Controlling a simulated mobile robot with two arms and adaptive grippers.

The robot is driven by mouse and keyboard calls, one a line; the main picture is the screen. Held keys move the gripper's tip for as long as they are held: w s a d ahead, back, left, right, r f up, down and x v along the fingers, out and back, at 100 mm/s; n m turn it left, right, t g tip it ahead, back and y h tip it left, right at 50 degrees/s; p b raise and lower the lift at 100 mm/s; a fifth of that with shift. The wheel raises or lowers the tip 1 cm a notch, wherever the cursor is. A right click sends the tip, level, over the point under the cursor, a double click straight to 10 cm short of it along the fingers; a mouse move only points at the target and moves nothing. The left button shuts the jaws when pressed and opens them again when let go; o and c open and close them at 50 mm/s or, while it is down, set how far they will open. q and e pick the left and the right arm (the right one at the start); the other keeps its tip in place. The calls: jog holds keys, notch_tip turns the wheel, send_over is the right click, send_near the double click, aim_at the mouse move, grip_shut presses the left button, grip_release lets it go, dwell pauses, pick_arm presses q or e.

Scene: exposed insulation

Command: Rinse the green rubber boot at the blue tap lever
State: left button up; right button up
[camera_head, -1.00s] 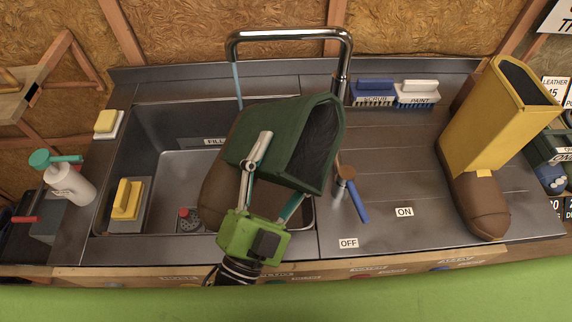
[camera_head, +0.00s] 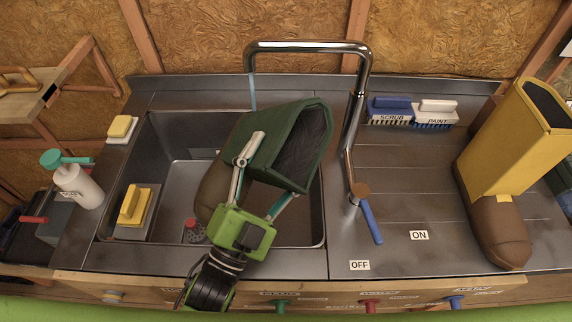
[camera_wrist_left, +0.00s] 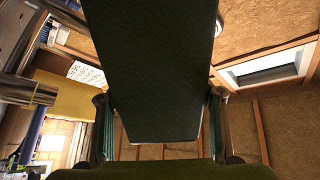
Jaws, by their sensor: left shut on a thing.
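The green rubber boot (camera_head: 262,122), with a brown foot, is tilted over the sink (camera_head: 325,225). Its dark opening faces right. My left gripper (camera_head: 266,178) is shut on the boot's shaft, one finger across the near face. The shaft fills the middle of the left wrist view (camera_wrist_left: 155,75). A thin pale-blue water stream (camera_head: 252,92) drops from the chrome spout to the boot's upper edge; where it lands is hidden. The blue tap lever (camera_head: 371,222) stands right of the sink, its tip between the OFF and ON labels. My right gripper is not in view.
The chrome tap pipe (camera_head: 357,110) rises close right of the boot. A yellow boot (camera_head: 515,135) stands at the right. Scrub and paint brushes (camera_head: 390,108) lie behind the lever. The counter around the ON label is clear.

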aim_at(247, 169)
pick_arm(q)
jog(key=shift+w+a+f+h+b, duration=0.2)
jog(key=shift+w+a+h+b, duration=0.15)
jog(key=shift+w+a, duration=1)
jog(key=shift+w+a+f, duration=0.2)
jog(key=shift+w+a, duration=0.4)
jog(key=shift+w, duration=0.2)
jog(key=shift+w+a+f, duration=0.15)
jog(key=shift+w+a, duration=0.4)
jog(key=shift+w, duration=0.2)
jog(key=shift+w+a, duration=0.15)
jog(key=shift+w, duration=0.05)
jog(key=shift+s, duration=0.1)
jog(key=shift+s, duration=2.65)
jog(key=shift+s+p, duration=0.35)
jog(key=shift+s, duration=0.95)
